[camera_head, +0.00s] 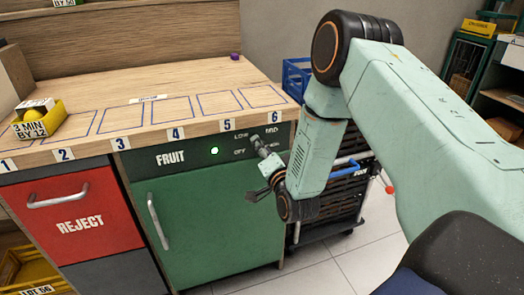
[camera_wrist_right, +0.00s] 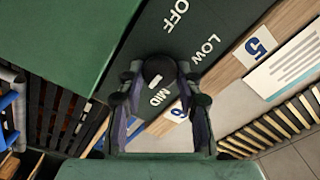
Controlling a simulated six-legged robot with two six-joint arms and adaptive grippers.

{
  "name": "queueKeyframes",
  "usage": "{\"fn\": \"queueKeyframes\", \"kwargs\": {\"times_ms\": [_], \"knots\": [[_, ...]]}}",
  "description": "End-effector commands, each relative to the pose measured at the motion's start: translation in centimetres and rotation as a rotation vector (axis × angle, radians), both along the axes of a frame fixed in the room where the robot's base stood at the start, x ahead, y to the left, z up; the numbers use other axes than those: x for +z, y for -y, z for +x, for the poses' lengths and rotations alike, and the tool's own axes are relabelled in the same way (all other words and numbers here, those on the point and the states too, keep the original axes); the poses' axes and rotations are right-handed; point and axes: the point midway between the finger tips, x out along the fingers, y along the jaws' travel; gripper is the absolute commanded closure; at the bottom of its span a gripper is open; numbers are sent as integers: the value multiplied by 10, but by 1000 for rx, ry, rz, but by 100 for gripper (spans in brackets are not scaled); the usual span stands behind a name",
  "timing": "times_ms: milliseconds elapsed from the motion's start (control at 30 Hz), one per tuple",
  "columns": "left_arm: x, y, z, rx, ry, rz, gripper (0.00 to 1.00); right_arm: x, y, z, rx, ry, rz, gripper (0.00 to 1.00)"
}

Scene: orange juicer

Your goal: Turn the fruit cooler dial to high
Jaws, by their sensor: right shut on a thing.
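The green fruit cooler (camera_head: 205,225) stands under the wooden counter, with a lit indicator on its dark control panel (camera_head: 190,158). My right gripper (camera_head: 262,158) reaches the right part of the panel and covers the dial there. In the right wrist view, the round black dial (camera_wrist_right: 159,70) sits between the fingers of my right gripper (camera_wrist_right: 160,82), which is shut on it. A white mark on the dial points toward the MID label (camera_wrist_right: 160,97). OFF and LOW are also readable; the HIGH label is hidden in that view. My left gripper is not in view.
The counter (camera_head: 185,85) has marked, numbered spaces and a small purple object (camera_head: 235,57). A yellow tray (camera_head: 40,120) with a yellow fruit sits at the left. A red REJECT drawer (camera_head: 80,215) adjoins the cooler. A black cart (camera_head: 345,185) stands close on the right.

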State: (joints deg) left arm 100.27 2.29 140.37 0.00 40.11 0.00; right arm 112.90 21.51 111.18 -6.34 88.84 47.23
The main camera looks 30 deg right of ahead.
Motion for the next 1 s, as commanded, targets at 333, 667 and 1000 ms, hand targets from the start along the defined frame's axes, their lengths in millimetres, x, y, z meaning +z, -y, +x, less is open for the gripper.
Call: {"fn": "queueKeyframes", "kwargs": {"times_ms": [333,667,1000], "knots": [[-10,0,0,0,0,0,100,-2,0,0,3,45,195,97],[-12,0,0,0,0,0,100,-2,0,0,3,60,262,97],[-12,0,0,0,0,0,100,-1,0,0,3,62,265,97]]}}
